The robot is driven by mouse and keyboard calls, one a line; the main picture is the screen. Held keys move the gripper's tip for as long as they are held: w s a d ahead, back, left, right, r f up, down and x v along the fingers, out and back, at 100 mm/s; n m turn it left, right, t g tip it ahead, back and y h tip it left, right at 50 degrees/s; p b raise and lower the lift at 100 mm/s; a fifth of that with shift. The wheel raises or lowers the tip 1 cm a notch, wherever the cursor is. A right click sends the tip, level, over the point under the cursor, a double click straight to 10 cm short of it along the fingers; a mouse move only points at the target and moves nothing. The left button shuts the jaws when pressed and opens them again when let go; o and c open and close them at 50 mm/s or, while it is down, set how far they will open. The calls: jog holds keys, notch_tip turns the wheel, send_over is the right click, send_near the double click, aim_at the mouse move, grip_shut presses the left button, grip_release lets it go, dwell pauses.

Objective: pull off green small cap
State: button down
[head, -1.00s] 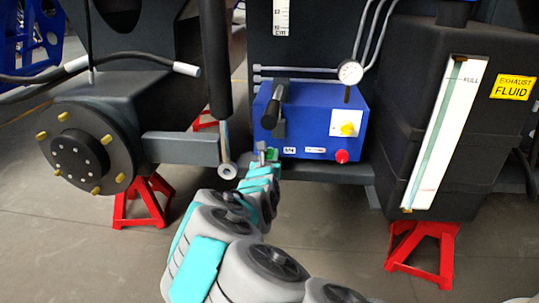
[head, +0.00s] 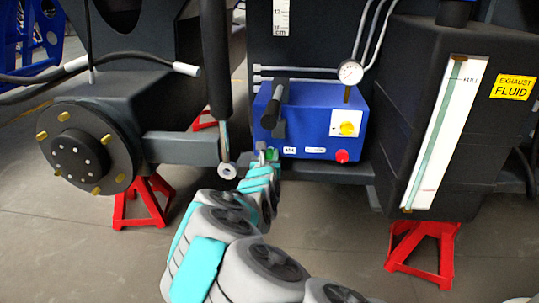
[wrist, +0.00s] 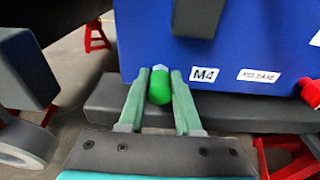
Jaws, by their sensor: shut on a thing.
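The green small cap (wrist: 159,87) is a rounded green piece at the lower left of the blue box (wrist: 225,45), left of the M4 label (wrist: 204,75). A pale tip shows just above the cap in the wrist view. My gripper (wrist: 160,95) has one finger on each side of the cap and is shut on it. In the head view my gripper (head: 266,156) reaches the lower left corner of the blue box (head: 315,120), where only a little green shows. Whether the cap is still seated on its fitting cannot be told.
A red knob (head: 342,156) and a yellow knob (head: 347,128) are on the box front. A dark beam (wrist: 240,112) runs under the box. A rod with a ring end (head: 227,171) hangs left of my gripper. Red stands (head: 420,260) are on the floor.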

aim_at(269, 158)
dwell(0.4)
jog(key=shift+s, duration=1.9)
